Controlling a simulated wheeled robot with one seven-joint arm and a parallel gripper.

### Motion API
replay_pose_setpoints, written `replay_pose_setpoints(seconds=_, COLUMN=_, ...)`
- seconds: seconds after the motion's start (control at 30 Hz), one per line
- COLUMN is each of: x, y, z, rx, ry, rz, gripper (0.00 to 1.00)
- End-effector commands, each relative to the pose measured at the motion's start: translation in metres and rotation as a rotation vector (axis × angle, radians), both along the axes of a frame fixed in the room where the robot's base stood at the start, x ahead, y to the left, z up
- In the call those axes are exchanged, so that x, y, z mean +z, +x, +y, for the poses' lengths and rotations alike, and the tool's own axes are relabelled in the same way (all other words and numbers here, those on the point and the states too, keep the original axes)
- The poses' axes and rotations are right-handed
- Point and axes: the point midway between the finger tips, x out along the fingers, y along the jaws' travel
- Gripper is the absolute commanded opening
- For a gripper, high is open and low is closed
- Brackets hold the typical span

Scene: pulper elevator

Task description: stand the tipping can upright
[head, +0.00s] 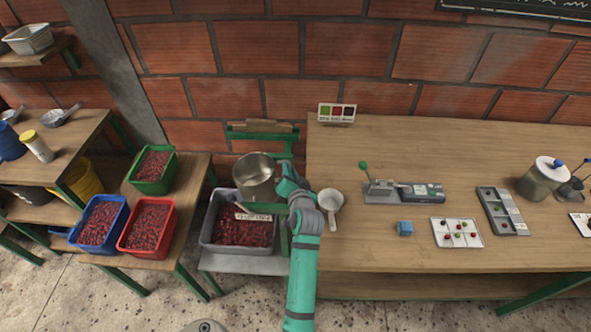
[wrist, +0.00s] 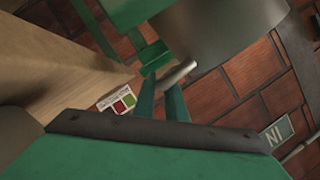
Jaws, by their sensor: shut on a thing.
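The tipping can (head: 255,176) is a grey metal can above the near end of a green stand. Its open mouth faces up and it looks roughly upright in the head view; a slight tilt I cannot rule out. My gripper (head: 289,183) is at the can's right side. In the wrist view the can (wrist: 225,30) fills the top, and a short metal handle (wrist: 178,72) reaches from it to my gripper's green fingers (wrist: 164,98). The fingers are shut on this handle. The can's inside looks empty, though its bottom is partly shaded.
A grey bin (head: 211,236) of red cherries stands below the can. The long wooden table (head: 380,255) is close on the right, with a white scoop (head: 330,201) near its edge. Red (head: 126,246), blue (head: 82,240) and green crates (head: 171,170) stand left.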

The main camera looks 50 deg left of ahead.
Motion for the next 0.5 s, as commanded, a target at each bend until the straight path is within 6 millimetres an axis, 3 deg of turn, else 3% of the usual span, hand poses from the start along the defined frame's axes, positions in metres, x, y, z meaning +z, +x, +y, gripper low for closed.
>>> replay_pose_setpoints(seconds=0.37, x=-0.0048, y=-0.0061, z=0.0036, rx=0.012, ry=-0.007, rz=0.005, gripper=0.00)
replay_pose_setpoints(seconds=0.4, x=-0.0048, y=-0.0062, z=0.0037, rx=0.012, ry=-0.007, rz=0.005, gripper=0.16)
replay_pose_setpoints(seconds=0.47, x=-0.0046, y=-0.0061, z=0.0036, rx=0.011, ry=-0.006, rz=0.005, gripper=0.30)
replay_pose_setpoints(seconds=0.5, x=-0.0042, y=-0.0055, z=0.0032, rx=0.010, ry=-0.006, rz=0.004, gripper=0.30)
